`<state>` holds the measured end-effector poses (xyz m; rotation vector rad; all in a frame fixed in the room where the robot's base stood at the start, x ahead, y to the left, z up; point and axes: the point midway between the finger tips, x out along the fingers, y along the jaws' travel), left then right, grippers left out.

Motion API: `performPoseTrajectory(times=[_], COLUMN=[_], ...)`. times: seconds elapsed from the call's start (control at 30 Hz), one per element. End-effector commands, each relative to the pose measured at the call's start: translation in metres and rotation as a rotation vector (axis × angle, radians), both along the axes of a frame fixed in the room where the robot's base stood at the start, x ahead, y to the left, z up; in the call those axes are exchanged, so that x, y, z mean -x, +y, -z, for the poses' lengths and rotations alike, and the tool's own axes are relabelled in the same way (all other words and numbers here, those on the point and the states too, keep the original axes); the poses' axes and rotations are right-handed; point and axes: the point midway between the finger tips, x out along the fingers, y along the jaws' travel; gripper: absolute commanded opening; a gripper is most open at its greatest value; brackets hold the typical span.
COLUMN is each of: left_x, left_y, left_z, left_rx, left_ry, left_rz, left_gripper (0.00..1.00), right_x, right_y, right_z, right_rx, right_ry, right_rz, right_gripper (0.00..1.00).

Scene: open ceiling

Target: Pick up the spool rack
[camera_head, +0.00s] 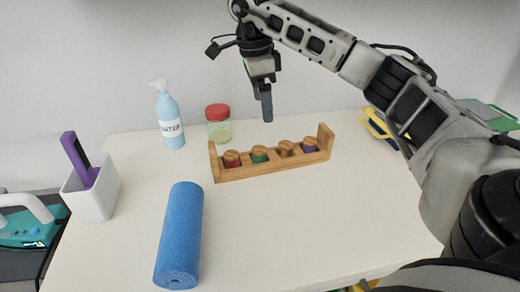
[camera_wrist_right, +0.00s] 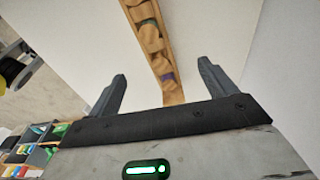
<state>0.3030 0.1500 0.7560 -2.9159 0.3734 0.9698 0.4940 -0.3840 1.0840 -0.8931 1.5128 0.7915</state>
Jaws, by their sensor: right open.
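The spool rack (camera_head: 272,166) is a long wooden holder with several spools of coloured thread, upright on the white table. My right gripper (camera_head: 266,106) is above and behind the rack, pointing down, apart from it. In the right wrist view the open, empty fingers (camera_wrist_right: 160,88) show with the rack (camera_wrist_right: 148,42) beyond them, its near end seen between the fingers. My left gripper is in neither view.
Behind the rack stand a jar with a red lid (camera_head: 218,124) and a blue spray bottle (camera_head: 170,118). A blue foam roll (camera_head: 181,232) lies in front on the left. A white bin (camera_head: 92,195) holds a purple object (camera_head: 78,157). The table (camera_head: 300,230) is clear in front of the rack.

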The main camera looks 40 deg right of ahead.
Motion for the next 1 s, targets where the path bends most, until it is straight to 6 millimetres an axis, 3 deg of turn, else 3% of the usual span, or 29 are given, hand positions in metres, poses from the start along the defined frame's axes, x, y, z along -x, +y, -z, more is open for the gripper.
performPoseTrajectory(times=[0.13, 0.33, 0.67, 1.0], left_x=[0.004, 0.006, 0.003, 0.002], left_y=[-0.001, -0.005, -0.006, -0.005], left_z=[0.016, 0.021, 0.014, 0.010], left_rx=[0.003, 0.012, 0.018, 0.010], left_ry=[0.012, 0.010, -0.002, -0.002], left_rz=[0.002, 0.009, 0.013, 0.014], left_gripper=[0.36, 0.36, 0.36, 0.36], right_x=[0.003, 0.006, 0.008, 0.019], right_y=[-0.003, -0.007, -0.011, -0.015], right_z=[0.036, 0.078, 0.103, 0.147], right_rx=[0.000, -0.002, 0.001, -0.001], right_ry=[0.007, 0.005, 0.003, 0.003], right_rz=[-0.001, 0.000, -0.001, 0.000], right_gripper=[0.84, 0.84, 0.84, 0.84])
